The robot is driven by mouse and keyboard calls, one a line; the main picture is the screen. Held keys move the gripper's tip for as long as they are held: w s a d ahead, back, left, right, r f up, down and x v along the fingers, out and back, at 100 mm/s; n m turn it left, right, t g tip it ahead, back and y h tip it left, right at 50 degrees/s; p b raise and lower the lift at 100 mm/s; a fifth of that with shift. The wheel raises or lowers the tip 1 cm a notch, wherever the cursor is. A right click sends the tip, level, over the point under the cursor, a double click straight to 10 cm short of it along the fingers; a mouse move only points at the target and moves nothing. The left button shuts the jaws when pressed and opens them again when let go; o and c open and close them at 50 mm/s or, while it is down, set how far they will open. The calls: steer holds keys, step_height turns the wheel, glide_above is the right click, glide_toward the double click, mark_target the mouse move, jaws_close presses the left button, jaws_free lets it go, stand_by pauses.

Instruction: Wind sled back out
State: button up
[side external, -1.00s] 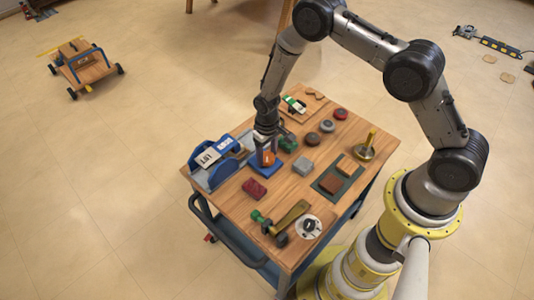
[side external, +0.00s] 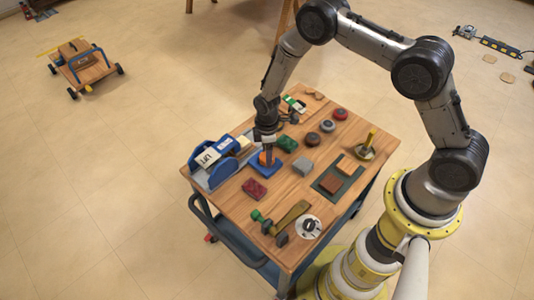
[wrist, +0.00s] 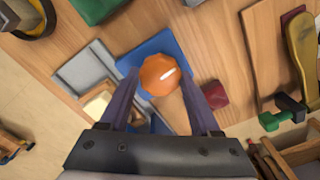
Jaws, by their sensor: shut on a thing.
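An orange knob (wrist: 160,74) stands on a flat blue base (wrist: 148,46); the base also shows in the side view (side external: 259,169). My gripper (wrist: 161,88) is shut on the knob, one finger on each side, and points down over it in the side view (side external: 266,153). Left of the base is a device with blue rounded sides (side external: 223,173), a grey bed and a white-and-blue block (side external: 208,157) with lettering. A cream block (wrist: 97,105) lies by the grey bed (wrist: 88,68). I cannot tell which part is the sled.
A dark red block (side external: 254,189), a green block (side external: 287,143) and a grey block (side external: 302,166) sit close around the knob. A brass-handled stand (side external: 366,148) and a green-ended tool (side external: 263,222) are farther off on the wooden cart top (side external: 225,201).

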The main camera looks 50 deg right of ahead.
steer(key=n, duration=0.3)
steer(key=shift+r+n, duration=0.1)
steer(key=shift+n, duration=0.3)
steer(key=n, duration=0.7)
steer(key=shift+n, duration=2)
steer(key=o, duration=1.4)
